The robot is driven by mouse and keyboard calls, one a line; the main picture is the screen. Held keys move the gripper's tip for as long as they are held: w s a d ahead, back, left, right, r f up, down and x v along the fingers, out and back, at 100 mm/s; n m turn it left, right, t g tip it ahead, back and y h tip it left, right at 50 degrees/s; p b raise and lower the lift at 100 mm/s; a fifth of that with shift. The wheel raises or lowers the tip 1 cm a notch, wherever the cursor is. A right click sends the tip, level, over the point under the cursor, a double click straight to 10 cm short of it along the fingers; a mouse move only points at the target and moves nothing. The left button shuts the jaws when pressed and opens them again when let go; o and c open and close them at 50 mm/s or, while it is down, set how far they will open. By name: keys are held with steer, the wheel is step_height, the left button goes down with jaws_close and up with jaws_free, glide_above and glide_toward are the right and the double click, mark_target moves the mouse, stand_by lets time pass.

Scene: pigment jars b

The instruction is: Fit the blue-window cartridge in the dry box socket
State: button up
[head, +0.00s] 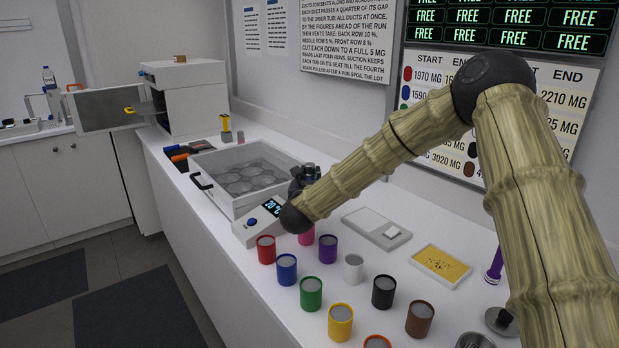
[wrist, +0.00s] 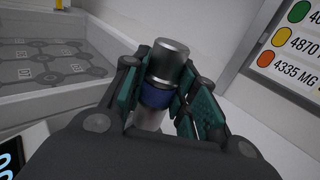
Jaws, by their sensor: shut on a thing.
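In the wrist view, my gripper (wrist: 160,105) is shut on a small upright cylinder with a grey metal top and a blue band, which looks like the blue-window cartridge (wrist: 168,60). Its lower part is pale and partly hidden by my gripper. In the head view, my gripper (head: 304,178) is at the right end of the open grey bin, behind the display unit; the cartridge cannot be made out there. A white cabinet (head: 198,100) with its door (head: 105,97) swung open stands at the far end of the counter. No socket can be made out for certain.
The grey bin (head: 205,155) has round seats in its floor. A display unit (head: 258,222) reads 20 °C. Several coloured jars, including a red one (head: 266,250), stand at the front. A scale (head: 376,229) and yellow tray (head: 440,265) lie right. The counter's left edge drops to the floor.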

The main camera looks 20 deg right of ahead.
steer(key=shift+f+b, duration=0.3)
steer(key=shift+f, duration=0.2)
stand_by(0.5)
steer(key=shift+b, duration=1.7)
stand_by(1.2)
steer(key=shift+f+b, duration=0.9)
steer(key=shift+b, duration=0.05)
steer(key=shift+r, duration=0.15)
stand_by(0.3)
steer(key=shift+r, duration=0.4)
steer(key=shift+b, duration=1.25)
stand_by(1.0)
